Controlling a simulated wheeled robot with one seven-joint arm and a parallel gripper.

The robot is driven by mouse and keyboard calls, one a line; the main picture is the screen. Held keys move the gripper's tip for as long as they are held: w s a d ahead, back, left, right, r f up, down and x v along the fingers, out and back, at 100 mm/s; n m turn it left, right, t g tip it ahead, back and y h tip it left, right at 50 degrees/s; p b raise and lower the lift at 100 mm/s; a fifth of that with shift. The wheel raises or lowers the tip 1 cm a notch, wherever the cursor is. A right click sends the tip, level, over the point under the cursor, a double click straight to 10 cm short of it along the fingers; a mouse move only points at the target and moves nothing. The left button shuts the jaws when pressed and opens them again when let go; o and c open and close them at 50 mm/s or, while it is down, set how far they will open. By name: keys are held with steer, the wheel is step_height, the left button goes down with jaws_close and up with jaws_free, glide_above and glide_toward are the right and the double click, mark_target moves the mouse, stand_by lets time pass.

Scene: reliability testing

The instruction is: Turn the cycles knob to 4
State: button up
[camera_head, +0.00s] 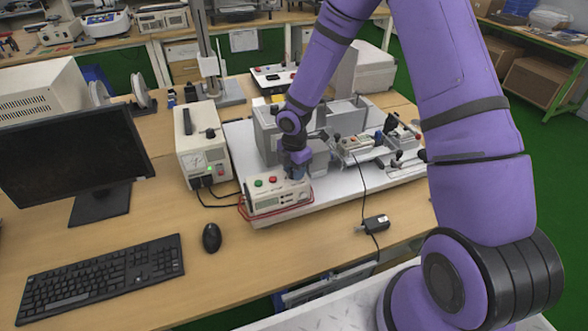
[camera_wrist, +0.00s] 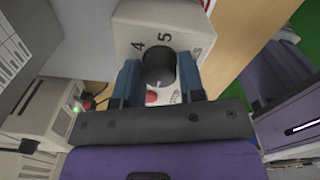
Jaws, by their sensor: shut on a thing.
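The cycles knob (camera_wrist: 160,68) is a dark round dial on the end of a pale control box (camera_wrist: 182,24) in the wrist view. The printed digits 4 and 5 show beside it, toward the top of the picture. My gripper (camera_wrist: 160,76) is shut on the knob, with one blue finger on each side of it. The knob's pointer mark is not clear enough to read. In the head view the control box (camera_head: 265,203) stands at the front of the white plate, and my gripper (camera_head: 297,172) reaches down onto its right end, hiding the knob.
A red button (camera_wrist: 152,98) sits close to the fingers. A power supply (camera_head: 203,143) with cables stands left of the box, and a grey test rig (camera_head: 268,135) stands behind it. A black mouse (camera_head: 211,237) and small black adapter (camera_head: 376,223) lie on the desk.

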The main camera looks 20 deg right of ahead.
steer(key=m, duration=1.8)
steer(key=shift+m, duration=0.4)
steer(key=m, duration=0.4)
steer(key=shift+m, duration=0.4)
steer(key=o, duration=0.9)
